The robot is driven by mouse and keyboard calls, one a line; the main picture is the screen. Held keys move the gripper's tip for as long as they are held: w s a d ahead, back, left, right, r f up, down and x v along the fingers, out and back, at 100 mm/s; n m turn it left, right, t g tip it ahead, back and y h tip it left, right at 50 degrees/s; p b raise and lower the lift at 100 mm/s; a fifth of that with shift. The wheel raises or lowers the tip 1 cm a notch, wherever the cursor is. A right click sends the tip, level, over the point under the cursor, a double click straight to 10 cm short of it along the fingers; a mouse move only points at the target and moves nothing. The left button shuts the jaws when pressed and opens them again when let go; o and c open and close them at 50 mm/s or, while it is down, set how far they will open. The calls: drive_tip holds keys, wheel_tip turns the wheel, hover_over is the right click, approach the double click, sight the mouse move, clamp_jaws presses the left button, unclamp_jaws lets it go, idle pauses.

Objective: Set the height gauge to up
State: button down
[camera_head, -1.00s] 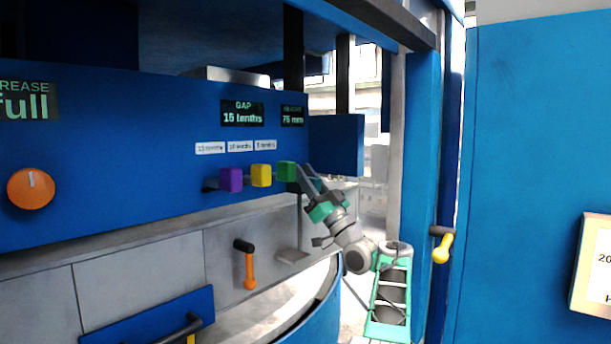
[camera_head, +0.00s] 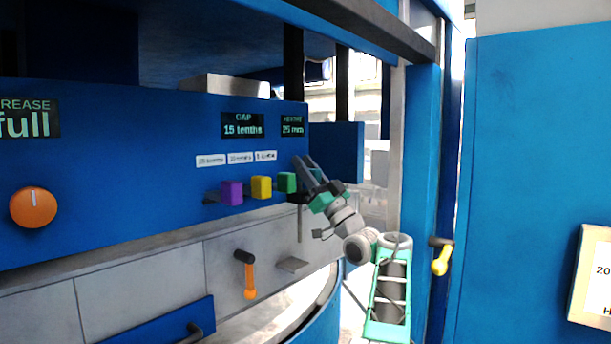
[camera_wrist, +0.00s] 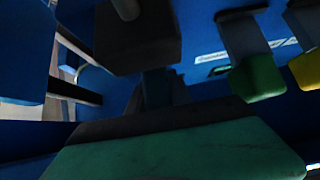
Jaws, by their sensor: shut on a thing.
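The blue panel carries a small height display (camera_head: 292,125) that reads 25 mm. My gripper (camera_head: 304,163) is at the panel's right end, below this display and just right of the green block. Its fingers point up and left. In the wrist view, a dark block (camera_wrist: 138,42) on a stem stands at the fingers. It appears to be the height gauge's handle, and my gripper is shut on it. The fingers hide the handle in the head view, so I cannot tell its exact position there.
Purple (camera_head: 232,191), yellow (camera_head: 261,187) and green (camera_head: 287,182) blocks stand in a row left of my gripper. An orange-handled lever (camera_head: 249,278) hangs below. A yellow-handled lever (camera_head: 440,260) is at right. An orange dial (camera_head: 33,207) is at far left.

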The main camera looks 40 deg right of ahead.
wheel_tip(320, 180, up, 3)
drive_tip(key=shift+r+p, duration=0.1)
drive_tip(key=shift+p, duration=0.35)
drive_tip(key=shift+s+a+r, duration=0.1)
drive_tip(key=shift+r, duration=0.05)
drive_tip(key=c, duration=1.6)
unclamp_jaws()
drive_tip(key=o, duration=0.4)
drive_tip(key=shift+o, duration=0.2)
